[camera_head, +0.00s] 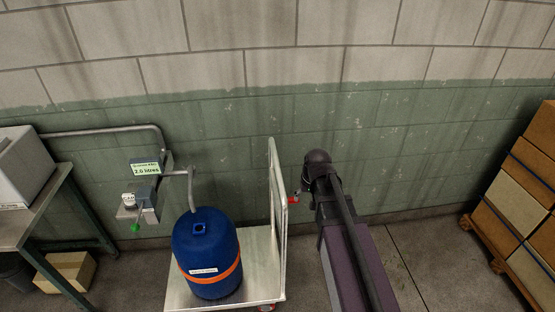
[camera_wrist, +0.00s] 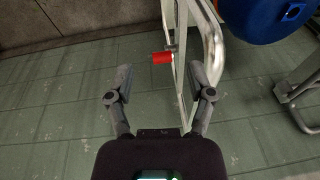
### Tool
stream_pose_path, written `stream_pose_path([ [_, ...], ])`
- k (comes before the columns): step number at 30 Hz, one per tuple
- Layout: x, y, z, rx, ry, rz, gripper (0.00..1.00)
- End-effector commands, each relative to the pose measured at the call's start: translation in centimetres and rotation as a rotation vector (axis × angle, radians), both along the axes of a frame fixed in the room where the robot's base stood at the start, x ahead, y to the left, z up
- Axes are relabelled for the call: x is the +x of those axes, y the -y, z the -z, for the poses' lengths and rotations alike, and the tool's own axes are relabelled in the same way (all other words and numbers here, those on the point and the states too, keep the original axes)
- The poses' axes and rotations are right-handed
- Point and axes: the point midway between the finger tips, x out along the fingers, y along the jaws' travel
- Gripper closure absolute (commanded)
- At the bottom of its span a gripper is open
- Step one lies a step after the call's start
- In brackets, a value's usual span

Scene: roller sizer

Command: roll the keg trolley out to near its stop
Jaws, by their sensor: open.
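The keg trolley (camera_head: 258,262) stands on the floor by the wall, with a flat pale deck and an upright tube handle frame (camera_head: 273,185) on its right side. A blue keg (camera_head: 206,250) with an orange band stands upright on the deck. A red grip (camera_head: 293,200) sticks out from the handle frame; it also shows in the wrist view (camera_wrist: 162,58). My gripper (camera_wrist: 163,82) is open and empty, its fingers spread. The red grip appears just beyond the fingertips, between them in the picture. The frame's tube runs close by the right finger. Contact cannot be told.
A wall-mounted dispenser with a pipe and a "2.0 litres" label (camera_head: 145,168) stands left of the keg. A green-legged table (camera_head: 38,210) is at far left. Stacked boxes on a wooden pallet (camera_head: 482,235) stand at right. Floor (camera_head: 420,250) between my arm and the pallet is clear.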

Motion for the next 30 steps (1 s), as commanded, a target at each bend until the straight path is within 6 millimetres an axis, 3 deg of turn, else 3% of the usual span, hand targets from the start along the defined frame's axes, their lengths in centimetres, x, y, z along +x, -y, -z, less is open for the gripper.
stream_pose_path([
  [1, 2.3, -0.6, -2.0, 0.012, 0.021, -0.004, 0.31],
  [6, 7.4, -2.4, -5.4, 0.053, 0.093, -0.01, 0.31],
  [13, 12.7, -4.5, -8.9, 0.099, 0.172, -0.013, 0.31],
  [19, 14.4, -5.3, -9.9, 0.117, 0.202, -0.013, 0.31],
  [30, 14.4, -5.3, -9.8, 0.118, 0.204, -0.012, 0.31],
])
